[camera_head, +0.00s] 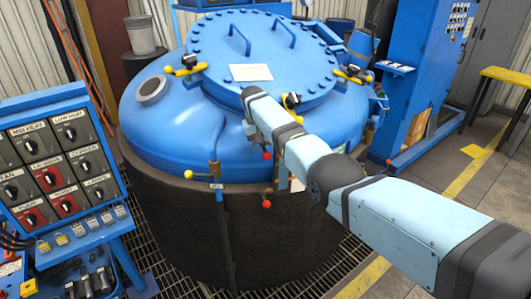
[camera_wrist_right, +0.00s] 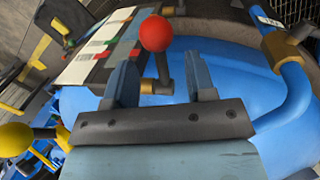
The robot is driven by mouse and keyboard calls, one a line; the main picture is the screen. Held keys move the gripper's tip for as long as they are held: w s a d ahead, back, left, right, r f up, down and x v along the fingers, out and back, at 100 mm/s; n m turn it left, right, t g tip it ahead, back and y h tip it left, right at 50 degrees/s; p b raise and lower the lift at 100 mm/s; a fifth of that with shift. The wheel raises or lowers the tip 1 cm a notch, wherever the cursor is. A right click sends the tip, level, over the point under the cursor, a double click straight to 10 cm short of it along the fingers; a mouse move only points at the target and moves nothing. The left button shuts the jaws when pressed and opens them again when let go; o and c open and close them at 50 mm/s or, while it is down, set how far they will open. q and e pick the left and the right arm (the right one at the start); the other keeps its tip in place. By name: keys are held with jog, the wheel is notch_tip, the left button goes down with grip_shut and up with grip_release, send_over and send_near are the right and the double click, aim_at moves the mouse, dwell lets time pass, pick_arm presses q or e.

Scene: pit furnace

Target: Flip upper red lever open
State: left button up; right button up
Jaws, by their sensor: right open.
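The upper red lever's ball knob (camera_head: 267,156) sits on the front side of the blue furnace vessel, beside my right arm. A second red knob (camera_head: 266,204) is lower down. In the right wrist view a red ball (camera_wrist_right: 156,33) on a grey stem stands upright, just beyond and between the two fingers. My right gripper (camera_wrist_right: 161,68) is open, with a finger on each side of the stem's line. I cannot tell whether it touches the stem. In the head view the fingers are mostly hidden by my own arm. My left gripper is not in view.
A yellow-knobbed lever (camera_head: 188,174) is left of the red ones, and a yellow ball (camera_wrist_right: 15,140) shows at left in the wrist view. A blue pipe (camera_wrist_right: 290,95) curves at right there. A control panel (camera_head: 58,165) stands at left; a blue cabinet (camera_head: 412,95) stands behind right.

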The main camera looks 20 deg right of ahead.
notch_tip(320, 180, up, 9)
jog(key=a+b, duration=0.1)
jog(key=shift+a, duration=0.35)
jog(key=shift+c, duration=0.3)
